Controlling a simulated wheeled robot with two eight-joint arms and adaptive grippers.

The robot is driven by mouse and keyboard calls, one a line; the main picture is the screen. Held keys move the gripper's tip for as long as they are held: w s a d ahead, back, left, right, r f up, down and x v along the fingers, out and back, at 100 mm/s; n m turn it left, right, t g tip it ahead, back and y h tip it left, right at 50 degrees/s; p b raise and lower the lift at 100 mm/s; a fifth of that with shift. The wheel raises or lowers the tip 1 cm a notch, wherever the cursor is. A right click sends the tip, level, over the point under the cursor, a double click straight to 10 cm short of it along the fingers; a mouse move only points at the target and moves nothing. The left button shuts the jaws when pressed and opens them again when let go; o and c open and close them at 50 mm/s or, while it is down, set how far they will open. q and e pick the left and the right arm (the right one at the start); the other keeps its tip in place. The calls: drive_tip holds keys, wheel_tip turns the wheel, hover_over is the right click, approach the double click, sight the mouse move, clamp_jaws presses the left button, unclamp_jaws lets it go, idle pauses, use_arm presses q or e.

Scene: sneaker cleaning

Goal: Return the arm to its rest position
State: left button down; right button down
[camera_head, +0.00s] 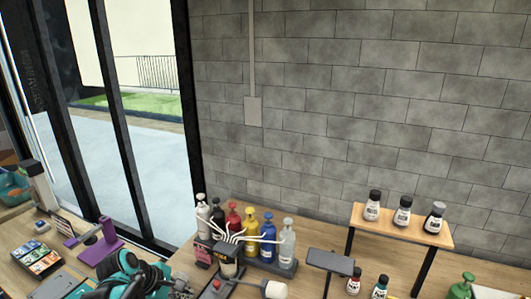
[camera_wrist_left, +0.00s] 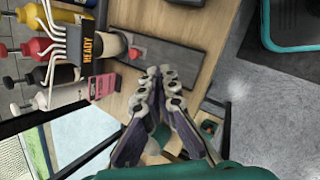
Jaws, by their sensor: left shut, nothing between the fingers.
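My left gripper (camera_wrist_left: 160,74) is shut and empty in the left wrist view, its two dark fingers meeting at the tips. Wood tabletop and a grey plate show behind the fingertips. In the head view, my teal left arm comes in at the bottom edge, left of the middle, and its gripper (camera_head: 178,286) is small and partly cut off. The fingertips are hard to make out there. My right gripper is in neither view.
Colored bottles (camera_head: 250,230) with white tubes stand behind a dark device (camera_head: 227,262) marked READY. A wooden shelf (camera_head: 400,224) holds three small bottles at the right. A purple stand (camera_head: 103,243) and a card tray (camera_head: 37,258) sit at the left.

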use_arm(q)
drive_tip(key=s+d+m+t+y, duration=0.1)
drive_tip(key=s+d+m+y, duration=0.1)
drive_tip(key=s+m, duration=0.5)
drive_tip(key=s+d+m+t+y, duration=0.1)
drive_tip(key=s+d+m+y, duration=0.1)
drive_tip(key=s+m, duration=0.6)
drive_tip(key=d+r+m, duration=0.1)
drive_tip(key=m, duration=0.2)
drive_tip(key=shift+s, duration=0.25)
